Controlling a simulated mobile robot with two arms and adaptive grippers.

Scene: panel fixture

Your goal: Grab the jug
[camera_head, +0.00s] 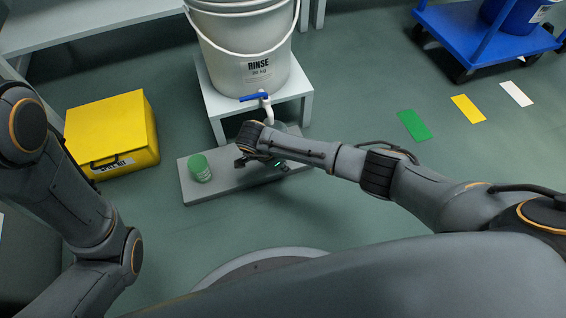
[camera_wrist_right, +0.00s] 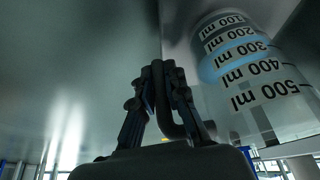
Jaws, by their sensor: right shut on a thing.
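The clear measuring jug (camera_wrist_right: 250,85) has black millilitre marks and fills the right of the right wrist view, with its marks running upside down. A bluish band shows in it near the 300 ml mark. My right gripper (camera_wrist_right: 165,90) is shut on the jug's handle, which passes between the fingers. In the head view my right gripper (camera_head: 260,160) is over the grey slab, below the bucket's tap. There the jug is mostly hidden behind my wrist. My left arm comes in at the left edge, but its gripper is out of the picture.
A white RINSE bucket (camera_head: 245,45) with a blue-handled tap (camera_head: 262,99) stands on a white stand (camera_head: 222,104). A green-lidded container (camera_head: 200,170) sits on the grey slab (camera_head: 222,183). A yellow case (camera_head: 110,130) is at left; a blue cart (camera_head: 480,40) is at upper right.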

